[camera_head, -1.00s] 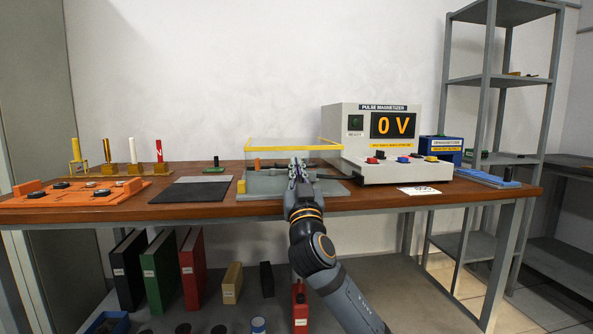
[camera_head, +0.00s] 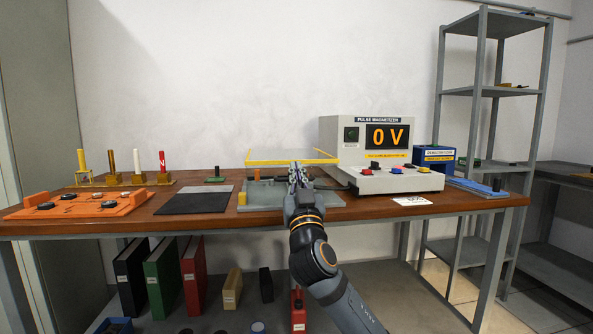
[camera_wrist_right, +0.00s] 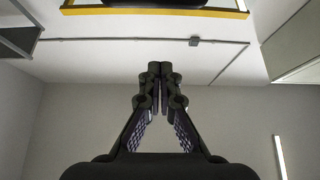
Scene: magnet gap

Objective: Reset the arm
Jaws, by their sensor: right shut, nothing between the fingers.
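My right arm comes up from the bottom of the head view. Its gripper (camera_head: 299,176) is over the front of the grey fixture (camera_head: 285,204) with the yellow-edged clear cover (camera_head: 292,158). The right wrist view shows the gripper (camera_wrist_right: 161,75) with its fingertips together and nothing between them. It points up toward the wall and ceiling, with part of a yellow-edged frame (camera_wrist_right: 155,11) at the top of the picture. Whether the gripper touches the fixture cannot be told from the head view. My left gripper does not show.
The pulse magnetizer (camera_head: 345,140) reads 0 V, right of my arm. A blue box (camera_head: 434,158) stands beyond it. An orange tray (camera_head: 80,208), a black mat (camera_head: 195,203) and several upright rods in holders (camera_head: 138,178) are on the left. Binders (camera_head: 165,275) stand below the wooden table (camera_head: 400,211).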

